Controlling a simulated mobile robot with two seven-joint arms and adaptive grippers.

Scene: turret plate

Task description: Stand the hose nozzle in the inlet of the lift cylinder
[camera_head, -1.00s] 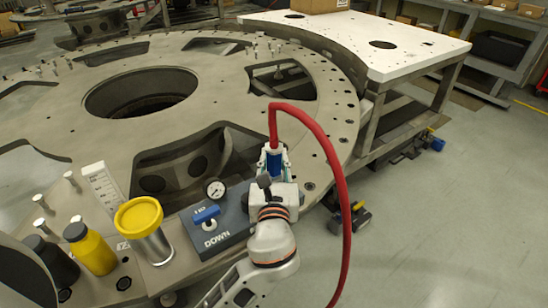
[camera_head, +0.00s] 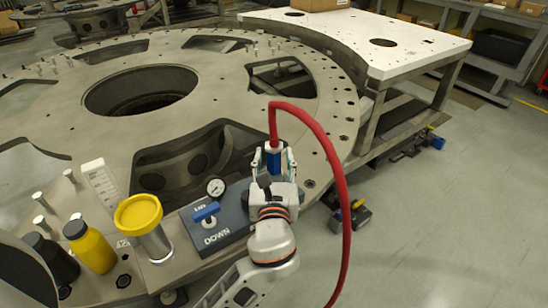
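The hose nozzle (camera_head: 273,159) is blue and upright, with the red hose (camera_head: 331,165) rising from its top and arching down to the right. My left gripper (camera_head: 273,158) is around it from the near side. My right gripper is not in view.
A control box (camera_head: 224,225) with a gauge (camera_head: 215,187) and a blue lever sits just left of my gripper. A yellow bottle (camera_head: 91,247) and a dark bottle (camera_head: 54,258) stand further left. The turret plate (camera_head: 210,88) has large openings.

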